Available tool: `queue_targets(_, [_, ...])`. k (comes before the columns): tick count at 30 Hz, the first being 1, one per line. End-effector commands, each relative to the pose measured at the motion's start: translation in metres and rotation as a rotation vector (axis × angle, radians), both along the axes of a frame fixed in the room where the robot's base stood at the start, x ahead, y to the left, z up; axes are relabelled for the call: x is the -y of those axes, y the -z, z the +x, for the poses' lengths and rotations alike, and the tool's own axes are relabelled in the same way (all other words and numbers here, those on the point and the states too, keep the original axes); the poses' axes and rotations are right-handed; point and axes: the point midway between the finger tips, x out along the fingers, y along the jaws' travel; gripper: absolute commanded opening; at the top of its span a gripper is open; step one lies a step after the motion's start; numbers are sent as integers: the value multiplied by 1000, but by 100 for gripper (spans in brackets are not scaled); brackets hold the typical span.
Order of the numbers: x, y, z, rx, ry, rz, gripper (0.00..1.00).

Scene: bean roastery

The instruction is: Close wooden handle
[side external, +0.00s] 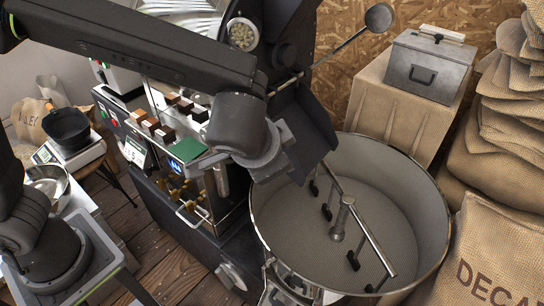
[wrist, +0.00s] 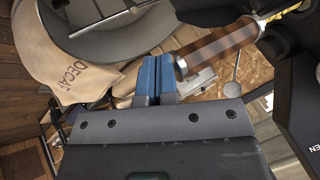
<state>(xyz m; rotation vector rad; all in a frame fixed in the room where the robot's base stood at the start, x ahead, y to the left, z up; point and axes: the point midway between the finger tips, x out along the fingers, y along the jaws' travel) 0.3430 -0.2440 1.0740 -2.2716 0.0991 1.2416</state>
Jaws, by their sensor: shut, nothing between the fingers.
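The wooden handle (wrist: 215,46), a brown cylinder with metal end collars, lies slanted at the upper right of the wrist view. My gripper (wrist: 156,72) has blue fingers pressed together with nothing between them. The fingertips are just left of the handle's lower-left end. I cannot tell whether they touch it. In the side external view my arm's wrist is over the roaster front, above the cooling drum's left rim. My fingers and the wooden handle cannot be made out there.
A round cooling drum (side external: 440,240) with a stirring arm stands below. A metal lever with a disc end (side external: 378,18) sticks out upper right. A metal box (side external: 432,65) sits on a sack-covered stand. Stacked sacks (side external: 500,160) fill the right side. Roaster controls (side external: 165,120) are left of my wrist.

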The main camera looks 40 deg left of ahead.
Motion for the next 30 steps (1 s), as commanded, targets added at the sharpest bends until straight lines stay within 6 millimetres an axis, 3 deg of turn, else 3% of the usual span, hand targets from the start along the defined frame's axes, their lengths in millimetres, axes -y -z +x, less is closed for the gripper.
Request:
queue_targets(7, [-10,0,6,-1,-5,1,0])
queue_targets(18, [-83,0,54,-1,-7,0,0])
queue_targets(30, [-96,0,62,0,-3,5,0])
